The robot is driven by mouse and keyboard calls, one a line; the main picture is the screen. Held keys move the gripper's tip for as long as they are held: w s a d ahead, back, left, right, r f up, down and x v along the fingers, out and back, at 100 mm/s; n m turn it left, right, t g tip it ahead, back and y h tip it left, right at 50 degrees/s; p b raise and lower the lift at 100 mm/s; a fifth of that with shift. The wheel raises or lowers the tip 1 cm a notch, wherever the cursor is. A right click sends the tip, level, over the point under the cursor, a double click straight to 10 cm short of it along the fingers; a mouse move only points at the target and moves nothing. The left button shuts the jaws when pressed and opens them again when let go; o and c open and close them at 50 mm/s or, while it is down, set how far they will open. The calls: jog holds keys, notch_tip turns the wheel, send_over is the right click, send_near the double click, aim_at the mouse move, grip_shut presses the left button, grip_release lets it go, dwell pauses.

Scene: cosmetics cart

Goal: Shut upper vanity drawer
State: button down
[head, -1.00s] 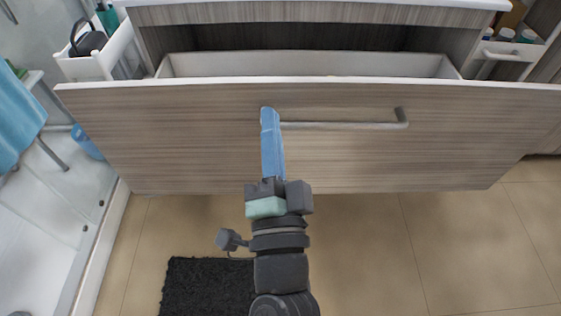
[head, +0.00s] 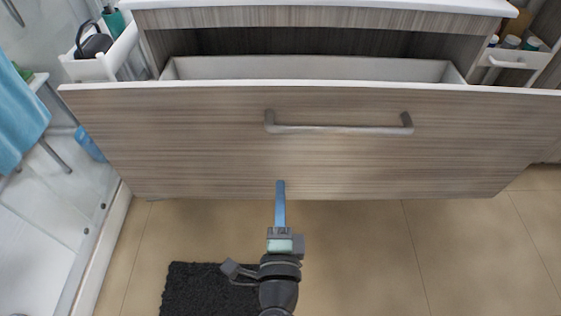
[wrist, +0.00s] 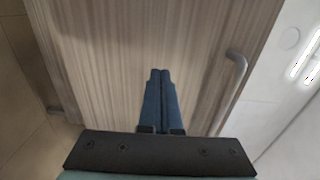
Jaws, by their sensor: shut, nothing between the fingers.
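The upper vanity drawer (head: 200,135) is pulled out, with its wood-grain front facing me and its pale inside (head: 310,68) showing behind the front's top edge. Its grey bar handle (head: 338,129) runs across the middle right of the front. My gripper (head: 280,183) is shut and empty. In the head view its blue fingertips overlap the lower edge of the drawer front, below the handle's left end. In the wrist view the shut fingers (wrist: 160,72) point at the wood front, with the handle (wrist: 233,90) to their right. I cannot tell whether the tips touch the front.
A white side caddy (head: 105,62) with a dark item is at the upper left, and another caddy with bottles (head: 515,58) is at the upper right. A blue towel (head: 18,118) hangs at left. A black mat (head: 205,290) lies on the open tiled floor.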

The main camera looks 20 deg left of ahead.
aim_at(281, 157)
jog(key=shift+p+x, duration=0.35)
jog(key=shift+x, duration=2.8)
